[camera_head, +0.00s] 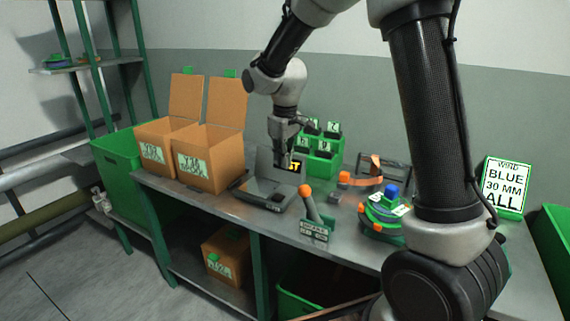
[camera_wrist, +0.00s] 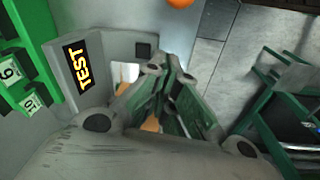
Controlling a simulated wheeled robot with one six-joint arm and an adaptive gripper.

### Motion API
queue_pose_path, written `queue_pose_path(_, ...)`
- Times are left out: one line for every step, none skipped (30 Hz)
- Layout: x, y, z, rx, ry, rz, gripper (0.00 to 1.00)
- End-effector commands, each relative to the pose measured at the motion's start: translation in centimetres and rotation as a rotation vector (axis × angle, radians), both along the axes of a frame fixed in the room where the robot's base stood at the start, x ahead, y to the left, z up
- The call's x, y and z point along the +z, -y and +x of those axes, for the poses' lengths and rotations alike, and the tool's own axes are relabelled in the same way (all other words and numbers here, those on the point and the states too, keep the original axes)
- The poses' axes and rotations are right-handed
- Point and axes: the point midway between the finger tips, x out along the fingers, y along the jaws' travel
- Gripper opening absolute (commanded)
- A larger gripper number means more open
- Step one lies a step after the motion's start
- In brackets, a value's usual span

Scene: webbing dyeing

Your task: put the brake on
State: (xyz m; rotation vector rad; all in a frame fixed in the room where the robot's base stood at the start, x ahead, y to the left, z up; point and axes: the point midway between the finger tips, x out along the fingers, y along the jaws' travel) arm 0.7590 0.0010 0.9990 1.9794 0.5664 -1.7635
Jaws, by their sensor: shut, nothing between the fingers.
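A grey lever with an orange ball knob (camera_head: 305,191) stands near the front edge of the bench, tilted up and left. A small green-framed plate (camera_head: 316,231) is at its foot; its lettering is too small to read. My gripper (camera_head: 282,162) points down over the grey device (camera_head: 266,194) marked TEST, behind and left of the lever, not touching the knob. In the wrist view my gripper (camera_wrist: 164,68) has its fingers together and holds nothing. The TEST label (camera_wrist: 77,67) is left of them, and part of an orange ball (camera_wrist: 180,3) shows at the top edge.
Two open cardboard boxes (camera_head: 209,160) stand at the bench's left. Green numbered bins (camera_head: 322,163) are behind my gripper. A green reel with a blue knob (camera_head: 381,215) and an orange strap (camera_head: 359,181) lie right of the lever. A sign (camera_head: 505,187) reads "BLUE 30 MM ALL".

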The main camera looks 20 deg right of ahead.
Motion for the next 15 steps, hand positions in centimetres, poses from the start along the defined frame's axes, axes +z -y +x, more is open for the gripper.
queue_pose_path(-1.0, 0.0, 0.0, 0.0, -0.003, -0.001, 0.0)
queue_pose_path(-1.6, 0.0, 0.1, 0.0, -0.005, -0.002, 0.0)
queue_pose_path(-2.5, 0.0, 0.2, 0.0, -0.005, -0.002, 0.0)
queue_pose_path(-3.2, 0.0, 0.2, 0.0, -0.005, -0.001, 0.0)
queue_pose_path(-3.9, 0.0, 0.3, 0.0, -0.005, -0.002, 0.0)
queue_pose_path(-4.7, -0.1, 0.4, 0.0, -0.005, -0.002, 0.0)
queue_pose_path(-5.4, -0.1, 0.5, 0.0, -0.004, -0.001, 0.0)
queue_pose_path(-6.0, -0.1, 0.5, 0.0, -0.005, -0.002, 0.0)
queue_pose_path(-6.8, -0.1, 0.6, 0.0, -0.004, -0.001, 0.0)
queue_pose_path(-7.4, -0.1, 0.7, 0.0, -0.005, -0.002, 0.0)
queue_pose_path(-8.0, -0.1, 0.8, 0.0, -0.004, -0.001, 0.0)
queue_pose_path(-8.0, 0.1, 0.5, -0.001, -0.001, 0.0, 0.0)
queue_pose_path(-7.6, 0.5, 0.0, -0.001, 0.002, 0.0, 0.0)
queue_pose_path(-7.5, 0.7, -0.4, -0.001, 0.001, 0.001, 0.0)
queue_pose_path(-7.4, 1.0, -0.8, 0.0, 0.002, 0.0, 0.0)
